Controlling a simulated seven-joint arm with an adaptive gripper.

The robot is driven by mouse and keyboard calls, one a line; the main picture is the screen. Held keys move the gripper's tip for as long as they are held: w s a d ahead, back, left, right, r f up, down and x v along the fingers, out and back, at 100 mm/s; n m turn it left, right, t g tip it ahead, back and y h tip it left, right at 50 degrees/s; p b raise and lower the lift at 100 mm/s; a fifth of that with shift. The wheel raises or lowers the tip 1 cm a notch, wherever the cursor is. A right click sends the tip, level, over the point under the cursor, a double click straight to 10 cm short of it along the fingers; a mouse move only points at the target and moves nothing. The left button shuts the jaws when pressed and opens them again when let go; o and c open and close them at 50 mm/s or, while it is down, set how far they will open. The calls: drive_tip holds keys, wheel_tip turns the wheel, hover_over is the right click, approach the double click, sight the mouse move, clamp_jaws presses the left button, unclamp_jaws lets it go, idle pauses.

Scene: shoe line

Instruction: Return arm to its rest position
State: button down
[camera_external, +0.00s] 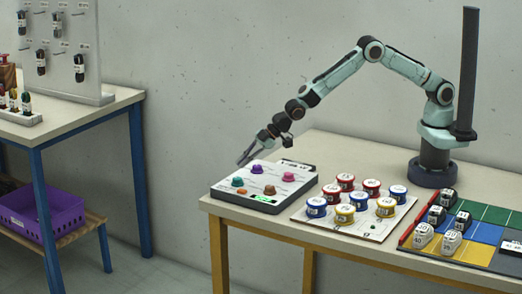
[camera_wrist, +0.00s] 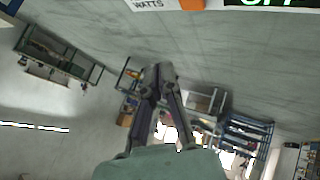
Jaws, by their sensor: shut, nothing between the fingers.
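My arm reaches out from its base at the back right of the table and slopes down to the left. My gripper (camera_external: 243,160) is shut and empty, its fingertips above the far left corner of a grey control box (camera_external: 245,198). The box carries several coloured knobs, among them a teal knob (camera_external: 237,182) and a purple knob (camera_external: 257,169). In the wrist view my gripper (camera_wrist: 159,70) has its fingertips together, with nothing between them. Whether the fingertips touch the box cannot be told.
Beside the box, a white board (camera_external: 350,224) holds several red, blue and yellow round tins. A dark post (camera_external: 468,70) rises by my base. Another table (camera_external: 78,120) stands left across a gap.

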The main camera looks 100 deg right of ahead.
drive_tip(key=shift+d, duration=0.1)
idle(0.3)
drive_tip(key=s+d+r+m+t, duration=0.1)
drive_tip(key=s+r+t, duration=0.1)
drive_tip(key=r, duration=1)
drive_tip(key=s+d+r+t, duration=0.1)
drive_tip(key=r, duration=1.1)
drive_tip(key=f+v, duration=0.1)
drive_tip(key=v, duration=1)
drive_tip(key=s+a+f+m+g, duration=0.1)
drive_tip(key=s+f+m+g, duration=0.2)
drive_tip(key=s, duration=1.5)
drive_tip(key=s+a+f+m+g+y, duration=0.1)
drive_tip(key=s+f+m+g, duration=0.2)
drive_tip(key=s+f+g, duration=0.6)
drive_tip(key=s+f, duration=0.2)
drive_tip(key=s, duration=0.7)
drive_tip(key=shift+w+a, duration=0.1)
drive_tip(key=shift+a, duration=0.05)
